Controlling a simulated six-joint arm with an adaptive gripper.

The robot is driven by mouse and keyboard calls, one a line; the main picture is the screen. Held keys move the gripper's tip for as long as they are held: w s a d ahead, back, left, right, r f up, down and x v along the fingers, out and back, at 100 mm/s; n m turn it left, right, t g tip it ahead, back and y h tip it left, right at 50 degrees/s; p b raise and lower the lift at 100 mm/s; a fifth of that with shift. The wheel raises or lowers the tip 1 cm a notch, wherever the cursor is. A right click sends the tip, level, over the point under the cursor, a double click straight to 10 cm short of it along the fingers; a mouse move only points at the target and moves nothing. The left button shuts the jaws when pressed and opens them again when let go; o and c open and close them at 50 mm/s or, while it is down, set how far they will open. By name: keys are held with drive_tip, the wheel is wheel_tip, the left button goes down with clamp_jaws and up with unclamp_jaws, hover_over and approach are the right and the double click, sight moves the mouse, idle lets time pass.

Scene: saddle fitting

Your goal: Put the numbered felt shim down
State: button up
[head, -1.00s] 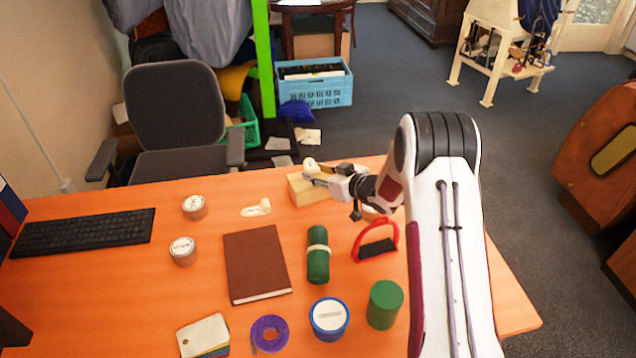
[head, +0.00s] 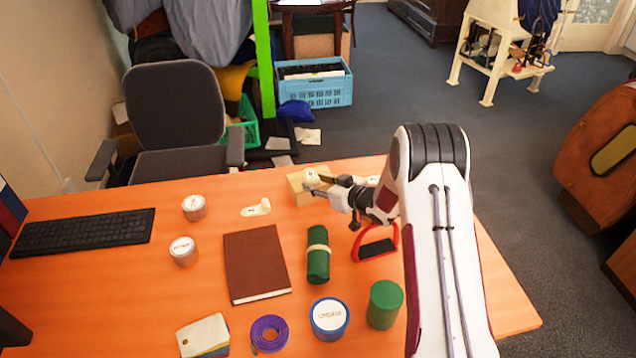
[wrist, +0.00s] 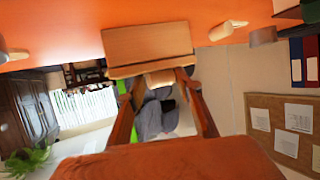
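The felt shim (head: 310,174) is a small cream piece with a dark mark on its face. It is at the top of the pale wooden block (head: 297,193), near the far edge of the orange table, and seems to rest on it. In the wrist view the shim (wrist: 160,78) sits against the edge of the block (wrist: 148,45). My gripper (head: 316,184) is at the block, with its fingers spread. In the wrist view the fingers of my gripper (wrist: 162,88) stand on either side of the shim, apart from each other.
Another cream piece (head: 257,208) lies left of the block. A red stirrup (head: 378,243), a green roll (head: 318,255) and a brown book (head: 256,264) lie nearer. Two small tins (head: 194,208) (head: 183,251) stand at left. Bare table lies around the cream piece.

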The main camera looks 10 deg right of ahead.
drive_tip(key=shift+o, duration=1)
drive_tip(key=shift+r, duration=0.2)
drive_tip(key=shift+v, duration=1)
wheel_tip(320, 180, up, 7)
drive_tip(key=shift+s+d+r, duration=0.15)
drive_tip(key=shift+s+d, duration=0.1)
drive_tip(key=shift+s, duration=0.15)
